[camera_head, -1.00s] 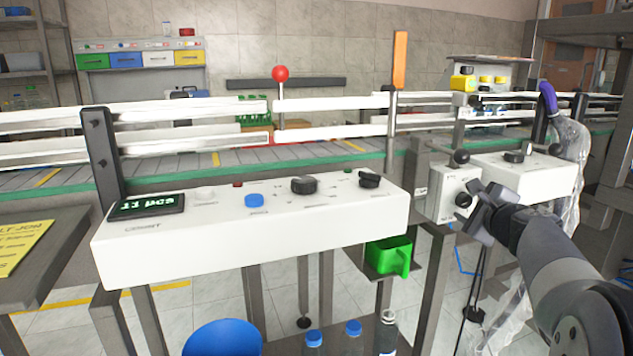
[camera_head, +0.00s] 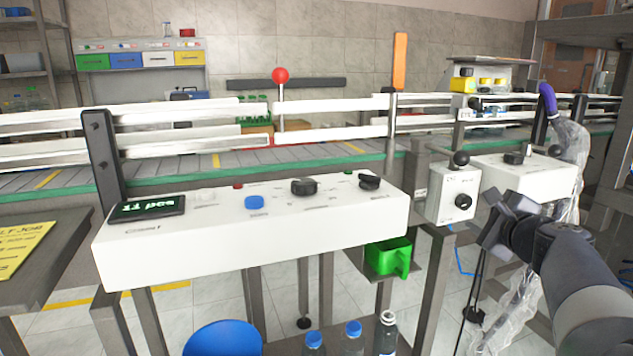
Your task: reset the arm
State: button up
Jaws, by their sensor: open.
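My gripper (camera_head: 492,222) is at the right of the head view, at the end of my dark grey arm. Its jaws are open and I see nothing between them.
A long white control panel (camera_head: 250,240) with a display (camera_head: 147,208), a blue button and black knobs spans the middle. A conveyor with white rails (camera_head: 190,115) runs behind. A green cup (camera_head: 388,257) and bottles (camera_head: 353,338) stand below.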

aim_at(468, 202)
jog(key=w, duration=0.4)
jog(key=w+f, duration=0.1)
jog(key=w, duration=0.1)
jog(key=shift+s+r+m+p, duration=0.15)
jog(key=shift+r+m+p, duration=0.15)
jog(key=shift+p, duration=0.85)
jog(key=m+g+y+p, duration=0.1)
jog(key=m+p, duration=0.2)
jog(key=p, duration=0.7)
jog(key=shift+d+g+y, duration=0.1)
jog(key=shift+g+y, duration=0.3)
jog(key=m+g+y+p, duration=0.1)
jog(key=m+y+p, duration=0.1)
jog(key=p, duration=0.8)
jog(key=shift+d+m+p, duration=0.1)
jog(key=shift+m+p, duration=0.25)
jog(key=shift+m, duration=0.45)
jog(key=v, duration=0.7)
jog(key=shift+s, duration=0.2)
jog(key=shift+f, duration=0.15)
